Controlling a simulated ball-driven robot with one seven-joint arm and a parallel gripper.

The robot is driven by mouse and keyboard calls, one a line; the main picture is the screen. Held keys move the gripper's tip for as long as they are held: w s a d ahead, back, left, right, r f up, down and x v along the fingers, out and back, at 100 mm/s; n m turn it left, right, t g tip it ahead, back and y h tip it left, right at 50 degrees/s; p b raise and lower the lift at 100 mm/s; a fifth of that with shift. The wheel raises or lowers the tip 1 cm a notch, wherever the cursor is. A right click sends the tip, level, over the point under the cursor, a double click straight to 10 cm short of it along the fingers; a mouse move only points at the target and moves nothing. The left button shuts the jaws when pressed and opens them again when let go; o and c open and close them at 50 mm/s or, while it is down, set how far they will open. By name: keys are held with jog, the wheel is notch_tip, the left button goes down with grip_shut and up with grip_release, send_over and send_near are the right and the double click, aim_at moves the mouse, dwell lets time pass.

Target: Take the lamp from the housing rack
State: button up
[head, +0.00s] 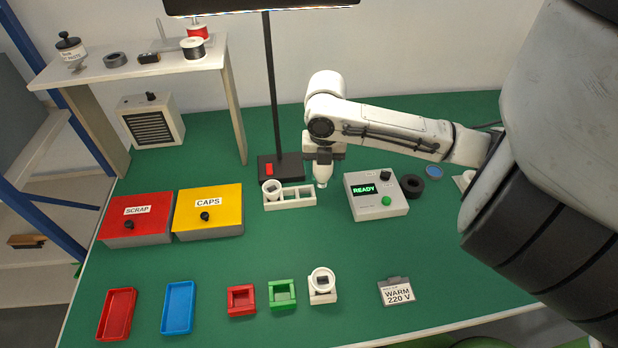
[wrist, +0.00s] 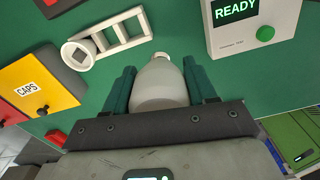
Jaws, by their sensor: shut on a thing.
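The lamp (wrist: 160,85), a pale white bulb with a narrow neck, sits between the two green fingers of my gripper (wrist: 158,68) in the wrist view. My gripper (head: 323,161) is shut on it. In the head view the lamp (head: 322,178) hangs below the gripper, neck down, just right of the housing rack. The white housing rack (head: 292,204) has a row of square openings. A round white housing (head: 271,186) sits at its left end; the other openings look empty. The rack (wrist: 124,43) also shows at upper left in the wrist view, apart from the lamp.
A grey tester box (head: 379,207) reading READY stands close right of the lamp. A black lamp stand (head: 280,168) is behind the rack. Red SCRAP (head: 135,226) and yellow CAPS (head: 208,222) boxes stand left. Small trays and a white holder (head: 322,296) line the front. Green mat between is clear.

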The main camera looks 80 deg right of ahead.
jog(key=s+a+r+p, duration=0.1)
jog(key=s+a+r, duration=0.2)
jog(key=s+r, duration=0.5)
jog(key=shift+p, duration=0.35)
dwell(0.4)
